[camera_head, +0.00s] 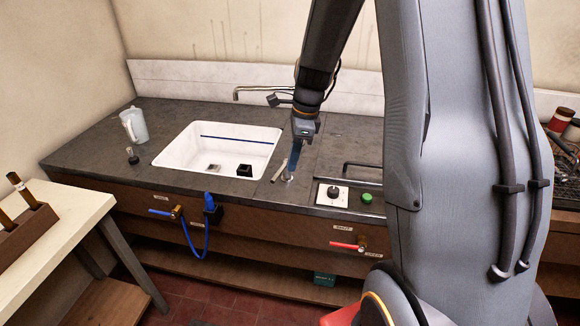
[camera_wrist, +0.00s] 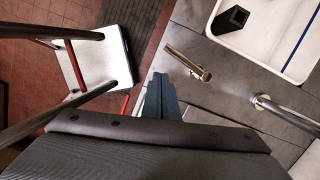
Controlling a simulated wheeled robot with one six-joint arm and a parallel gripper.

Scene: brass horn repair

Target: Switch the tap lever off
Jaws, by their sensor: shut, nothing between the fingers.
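A short metal lever (camera_head: 268,182) stands tilted up from the dark counter, just right of the sink. In the wrist view a metal bar (camera_wrist: 185,60), probably this lever, lies just ahead and right of my fingertips. My gripper (camera_head: 292,168) points down beside it, with its blue-grey fingers shut and empty. The fingers (camera_wrist: 161,85) also show together in the wrist view, apart from the bar. A metal spout (camera_head: 252,90) reaches over the sink's back edge. I cannot tell from the head view whether my fingers touch the lever.
A blue-handled valve (camera_head: 160,212) and a red-handled valve (camera_head: 345,246) sit on the counter front. A clear jug (camera_head: 134,124) stands left.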

